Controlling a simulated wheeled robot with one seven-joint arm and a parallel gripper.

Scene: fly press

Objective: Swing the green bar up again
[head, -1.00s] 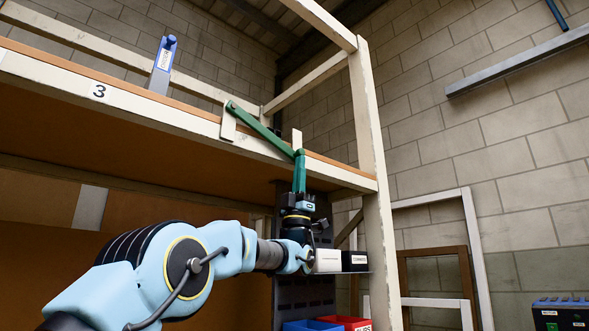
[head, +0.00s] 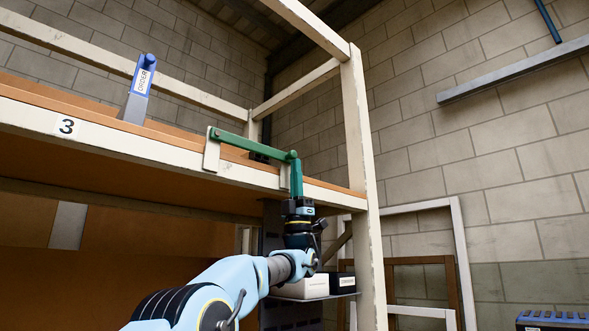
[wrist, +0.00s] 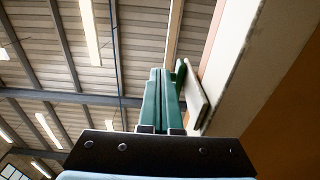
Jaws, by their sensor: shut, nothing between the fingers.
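The green bar (head: 250,144) runs along the front edge of shelf 3. Its left end is pinned at a white bracket (head: 211,152), and it slopes slightly down to the right. A second white bracket (head: 284,178) stands below its right end. My gripper (head: 295,160) points straight up with its green fingers shut and empty. The fingertips are at the underside of the bar's right end and seem to touch it. In the wrist view the shut fingers (wrist: 160,100) point up beside a white plate (wrist: 196,98), and they hide most of the bar.
The shelf edge (head: 120,143) is close beside my gripper. A white post (head: 362,180) stands to the right. A small shelf with white and black boxes (head: 305,287) is below. A blue-topped holder (head: 140,90) stands on shelf 3. There is open space above the bar.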

